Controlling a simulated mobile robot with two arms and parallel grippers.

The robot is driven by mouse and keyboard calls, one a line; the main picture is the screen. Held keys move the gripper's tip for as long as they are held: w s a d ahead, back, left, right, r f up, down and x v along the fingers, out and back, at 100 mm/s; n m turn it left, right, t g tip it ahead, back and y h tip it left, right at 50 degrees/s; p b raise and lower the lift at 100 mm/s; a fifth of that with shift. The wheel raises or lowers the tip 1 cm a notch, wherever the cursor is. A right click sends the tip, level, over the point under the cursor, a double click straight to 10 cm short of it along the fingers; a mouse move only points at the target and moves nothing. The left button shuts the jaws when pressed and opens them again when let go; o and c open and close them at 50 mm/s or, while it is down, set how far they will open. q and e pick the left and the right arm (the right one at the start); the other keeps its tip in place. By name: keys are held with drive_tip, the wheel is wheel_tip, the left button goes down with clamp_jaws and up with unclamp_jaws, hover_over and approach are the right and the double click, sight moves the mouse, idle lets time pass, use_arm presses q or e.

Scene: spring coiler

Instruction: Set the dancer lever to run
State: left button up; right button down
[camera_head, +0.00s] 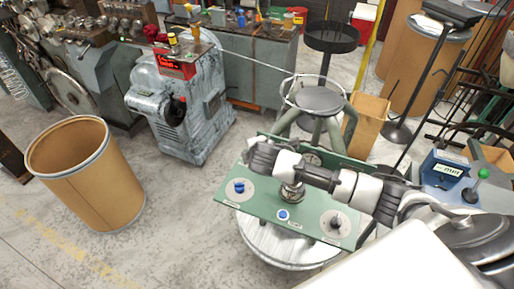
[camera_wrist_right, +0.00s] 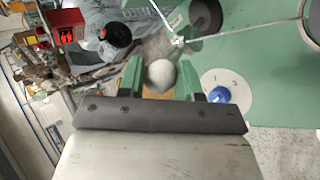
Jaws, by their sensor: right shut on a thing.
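The green control panel (camera_head: 262,205) lies on a round metal stand in the head view, and its surface shows in the wrist view (camera_wrist_right: 262,80). My right arm reaches across it from the right. My right gripper (camera_head: 258,152) is at the panel's far left part. In the wrist view the right gripper (camera_wrist_right: 159,82) is shut on a pale round knob (camera_wrist_right: 159,72), seemingly the dancer lever's end. The gripper hides most of the lever, so its setting cannot be read. A blue knob (camera_wrist_right: 219,95) on a white dial is beside the fingers. My left gripper is not in view.
The panel also carries a blue button (camera_head: 283,215) and a black knob (camera_head: 336,223). A wire runs from the grey machine (camera_head: 185,105) to a ring above a stool (camera_head: 319,100). A brown drum (camera_head: 88,178) stands on open floor at left.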

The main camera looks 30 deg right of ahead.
drive_tip(key=shift+s+a+f, duration=0.15)
drive_tip(key=shift+s+f, duration=0.05)
drive_tip(key=shift+f, duration=0.15)
drive_tip(key=c, duration=1)
unclamp_jaws()
drive_tip(key=shift+o, duration=1.3)
drive_tip(key=shift+w, duration=0.15)
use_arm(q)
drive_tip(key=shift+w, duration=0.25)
use_arm(e)
drive_tip(key=shift+w, duration=0.15)
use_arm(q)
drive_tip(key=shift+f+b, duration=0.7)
use_arm(e)
drive_tip(key=v, duration=1)
drive_tip(key=shift+s+r, duration=0.3)
